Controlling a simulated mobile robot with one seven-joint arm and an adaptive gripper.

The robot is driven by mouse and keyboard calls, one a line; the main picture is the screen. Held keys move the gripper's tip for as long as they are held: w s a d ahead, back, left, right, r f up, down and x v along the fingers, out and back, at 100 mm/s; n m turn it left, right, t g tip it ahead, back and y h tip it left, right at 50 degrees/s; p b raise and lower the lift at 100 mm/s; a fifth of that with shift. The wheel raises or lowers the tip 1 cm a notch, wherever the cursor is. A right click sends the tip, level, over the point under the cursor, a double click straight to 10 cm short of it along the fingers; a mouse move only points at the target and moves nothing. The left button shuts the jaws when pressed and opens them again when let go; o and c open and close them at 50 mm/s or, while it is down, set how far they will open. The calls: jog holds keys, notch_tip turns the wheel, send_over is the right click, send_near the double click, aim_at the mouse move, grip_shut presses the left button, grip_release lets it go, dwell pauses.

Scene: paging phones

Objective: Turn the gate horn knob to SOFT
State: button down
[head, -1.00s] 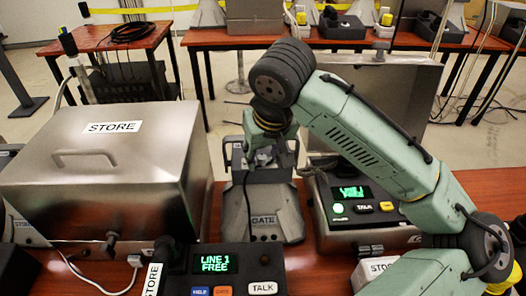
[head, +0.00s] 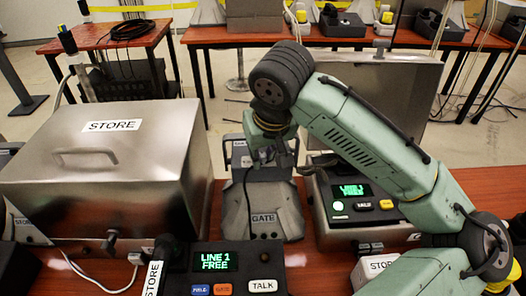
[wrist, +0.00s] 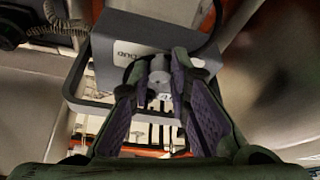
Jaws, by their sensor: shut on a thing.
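The grey gate horn (head: 262,208), with a GATE label on its front, stands on the red-brown table between the STORE box and a line unit. My gripper (head: 266,156) is at its upper back, where the contact is hard to make out in the head view. In the wrist view, a small round grey knob (wrist: 158,76) sits between my fingertips (wrist: 157,66), and my gripper is shut on it. A label (wrist: 130,53) that seems to read LOUD is beside the knob. The knob's pointer and the SOFT mark cannot be made out.
The large steel STORE box (head: 105,165) stands close on the left. A line unit with a green screen (head: 352,205) is close on the right. Another LINE 1 panel (head: 215,265) is in front. A coiled cord (wrist: 55,25) shows in the wrist view.

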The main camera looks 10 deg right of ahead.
jog(key=shift+n, duration=0.3)
jog(key=n+y, duration=0.1)
jog(key=n, duration=0.2)
jog(key=shift+y+p, duration=0.3)
jog(key=shift+w+d+n+g+y+p, duration=0.1)
jog(key=shift+n+g+y+p, duration=0.2)
jog(key=shift+n, duration=0.75)
jog(key=shift+d+n+g+y+p, duration=0.1)
jog(key=shift+n+g+y+p, duration=0.15)
jog(key=shift+n, duration=0.8)
jog(key=c, duration=1.5)
grip_release()
